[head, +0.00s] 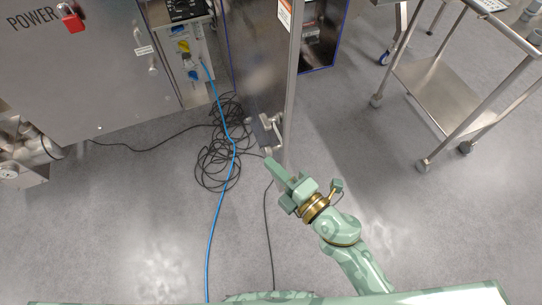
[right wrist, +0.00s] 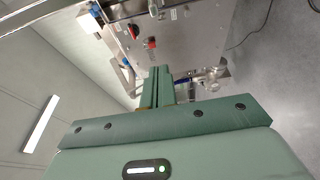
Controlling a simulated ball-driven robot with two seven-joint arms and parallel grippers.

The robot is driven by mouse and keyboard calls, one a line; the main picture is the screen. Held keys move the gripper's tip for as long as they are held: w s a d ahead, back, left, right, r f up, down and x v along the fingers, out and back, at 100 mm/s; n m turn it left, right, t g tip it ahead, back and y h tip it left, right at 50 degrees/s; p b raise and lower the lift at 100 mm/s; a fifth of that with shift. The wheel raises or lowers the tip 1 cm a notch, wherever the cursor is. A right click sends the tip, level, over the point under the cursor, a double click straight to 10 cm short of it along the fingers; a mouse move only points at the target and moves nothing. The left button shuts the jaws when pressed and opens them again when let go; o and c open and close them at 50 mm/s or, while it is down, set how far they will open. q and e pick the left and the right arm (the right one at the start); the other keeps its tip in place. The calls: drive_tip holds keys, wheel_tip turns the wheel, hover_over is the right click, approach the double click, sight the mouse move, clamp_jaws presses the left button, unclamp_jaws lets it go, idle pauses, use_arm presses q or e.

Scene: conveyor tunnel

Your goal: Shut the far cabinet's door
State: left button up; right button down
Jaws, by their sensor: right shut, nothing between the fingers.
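The far cabinet (head: 322,45), with a blue-edged opening, stands at the top middle of the head view. Its metal door (head: 258,60) stands open, swung out towards me, with its edge nearly facing me. A door handle (head: 268,130) shows near the end of the door closest to me. My right gripper (head: 276,170) is shut and empty, just below the handle in the picture; whether it touches the door I cannot tell. In the right wrist view its green fingers (right wrist: 157,88) lie together, pointing towards a steel cabinet. My left gripper is not in view.
A steel cabinet marked POWER (head: 90,75), with a red padlock (head: 72,20), stands at left. A blue cable (head: 222,190) and tangled black cables (head: 215,160) lie on the floor. A wheeled steel cart (head: 440,85) stands at right. The floor between cart and door is clear.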

drive_tip(key=b+x, duration=0.1)
drive_tip(key=x, duration=0.9)
drive_tip(key=shift+w+d+f, duration=0.1)
drive_tip(key=shift+w+d, duration=0.15)
drive_tip(key=shift+d, duration=0.8)
drive_tip(key=shift+w+d, duration=0.25)
drive_tip(key=shift+d, duration=0.75)
